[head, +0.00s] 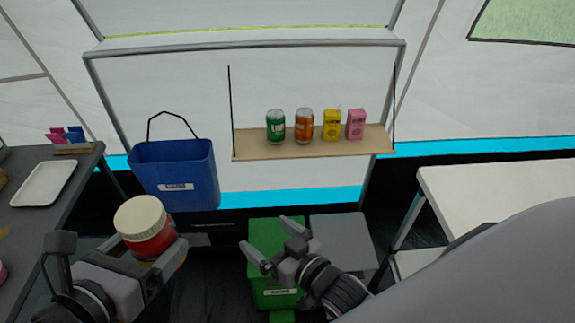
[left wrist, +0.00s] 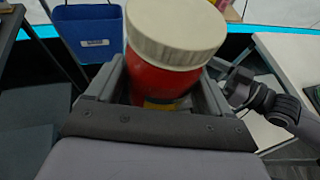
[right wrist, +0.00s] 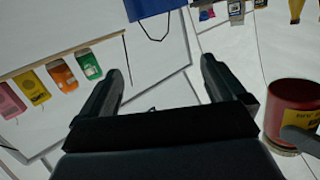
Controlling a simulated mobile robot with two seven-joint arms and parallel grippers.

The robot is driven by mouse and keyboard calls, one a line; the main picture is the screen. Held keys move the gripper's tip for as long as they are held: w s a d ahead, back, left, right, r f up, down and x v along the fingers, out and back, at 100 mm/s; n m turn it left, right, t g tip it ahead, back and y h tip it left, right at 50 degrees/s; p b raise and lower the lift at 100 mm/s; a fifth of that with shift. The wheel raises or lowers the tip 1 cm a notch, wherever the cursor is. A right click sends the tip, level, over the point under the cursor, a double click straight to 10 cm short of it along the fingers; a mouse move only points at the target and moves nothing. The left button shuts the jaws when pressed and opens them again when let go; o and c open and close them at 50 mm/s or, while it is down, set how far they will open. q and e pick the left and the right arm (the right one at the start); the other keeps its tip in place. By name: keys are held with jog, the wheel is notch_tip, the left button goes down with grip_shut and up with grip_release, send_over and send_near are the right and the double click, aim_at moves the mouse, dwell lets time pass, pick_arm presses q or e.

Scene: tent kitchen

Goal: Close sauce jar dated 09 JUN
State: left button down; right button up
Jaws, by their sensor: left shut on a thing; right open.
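A sauce jar (head: 153,242) with a red body, a yellow label and a cream lid (head: 139,217) is in my left gripper (head: 148,258), held upright with a slight tilt off the counter. The lid sits on top of the jar; I cannot tell how tightly. In the left wrist view the red jar (left wrist: 160,82) stands between the fingers. The right wrist view, upside down, shows the jar (right wrist: 295,97) at its right edge; the label's date is not readable. My right gripper (head: 269,236) is open and empty, well to the right of the jar.
A blue bin (head: 175,165) hangs behind the jar. A hanging shelf (head: 250,150) holds cans and cartons. A dark counter with a white tray (head: 44,184) is at left, a white table (head: 500,195) at right. A green bin (head: 275,290) is below my right gripper.

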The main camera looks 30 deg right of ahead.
pick_arm(q)
jog(key=shift+r, duration=0.25)
jog(key=shift+w+d+f+n+t+y, duration=0.2)
jog(key=shift+w+f+n+t+y, duration=0.2)
jog(key=shift+n+t, duration=0.1)
jog(key=n+y, duration=0.1)
jog(key=w+n+t+y, duration=0.1)
jog(key=shift+f+y, duration=0.3)
jog(key=n+y, duration=0.1)
jog(key=n+t+y, duration=0.1)
jog(key=shift+w+a+n+y, duration=0.25)
jog(key=shift+a+n+y, duration=0.05)
jog(key=shift+a, duration=0.05)
jog(key=shift+s+a+r+n+y, duration=0.1)
jog(key=shift+a+n+y, duration=0.2)
jog(key=shift+n+y, duration=0.35)
jog(key=shift+a+n+y, duration=0.25)
jog(key=shift+n+y, duration=0.3)
jog(key=shift+y, duration=0.1)
pick_arm(e)
jog(key=s+d+f+g+h, duration=0.2)
jog(key=s+d+f+g, duration=0.2)
jog(key=s+f, duration=0.6)
jog(key=shift+s+d+g, duration=0.4)
jog(key=shift+s+d, duration=0.6)
jog(key=shift+d, duration=0.05)
